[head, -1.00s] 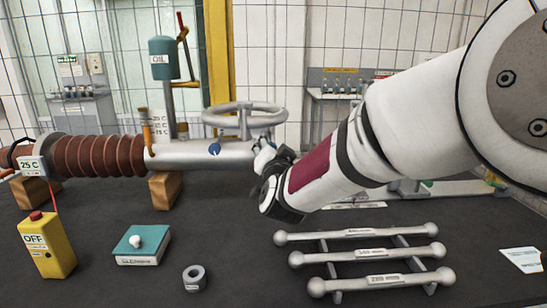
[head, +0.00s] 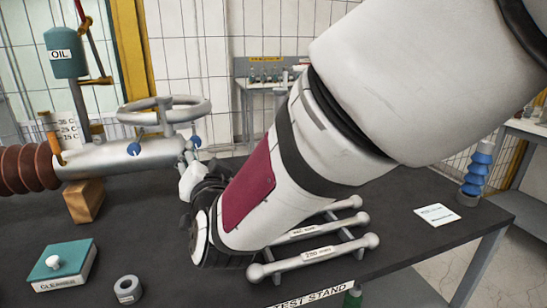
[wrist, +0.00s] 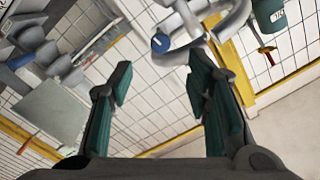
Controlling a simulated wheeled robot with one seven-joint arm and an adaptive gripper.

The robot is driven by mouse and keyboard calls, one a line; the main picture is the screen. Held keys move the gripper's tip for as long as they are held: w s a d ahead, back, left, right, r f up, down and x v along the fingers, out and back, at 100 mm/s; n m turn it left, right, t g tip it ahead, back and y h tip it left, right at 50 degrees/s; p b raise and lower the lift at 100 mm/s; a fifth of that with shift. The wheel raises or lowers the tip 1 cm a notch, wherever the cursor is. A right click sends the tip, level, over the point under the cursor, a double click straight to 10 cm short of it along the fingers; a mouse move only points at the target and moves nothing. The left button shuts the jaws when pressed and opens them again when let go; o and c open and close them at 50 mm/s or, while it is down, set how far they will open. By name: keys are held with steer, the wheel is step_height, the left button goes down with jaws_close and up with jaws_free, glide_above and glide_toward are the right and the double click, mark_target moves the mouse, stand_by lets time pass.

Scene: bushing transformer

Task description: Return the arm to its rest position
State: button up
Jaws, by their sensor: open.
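My arm reaches in from the upper right in the head view. My gripper is mostly hidden behind my wrist there; a dark part of it (head: 205,185) shows beside the metal bushing tube (head: 135,152). In the wrist view my gripper (wrist: 160,82) has two dark green fingers spread wide apart, with nothing between them. The silver ring wheel (head: 165,110) sits on top of the tube, behind and left of my wrist. Part of the pipework with a blue knob (wrist: 161,43) shows beyond the fingertips in the wrist view.
A rack of rods (head: 320,252) lies on the black table just under my wrist. A green box (head: 62,268) and a grey ring (head: 128,290) lie at front left. A paper (head: 437,215) and a blue ribbed insulator (head: 477,172) are at the right.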

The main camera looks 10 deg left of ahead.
steer(key=s+d+r+n+g+h+p, duration=0.1)
steer(key=s+d+r+g+h+p, duration=0.15)
steer(key=d, duration=0.95)
steer(key=s+d+r+n+g+h+p, duration=0.1)
steer(key=s+d+r+g+h+p, duration=0.2)
steer(key=d, duration=0.9)
steer(key=s+d+m+g+h+p, duration=0.1)
steer(key=s+d+g+h+p, duration=0.3)
steer(key=s+d, duration=1.8)
steer(key=shift+s+r+m+g+p, duration=0.15)
steer(key=shift+s+m+g+p, duration=0.15)
steer(key=shift+s+g+p, duration=0.45)
steer(key=shift+w+h, duration=0.2)
steer(key=shift+h, duration=0.05)
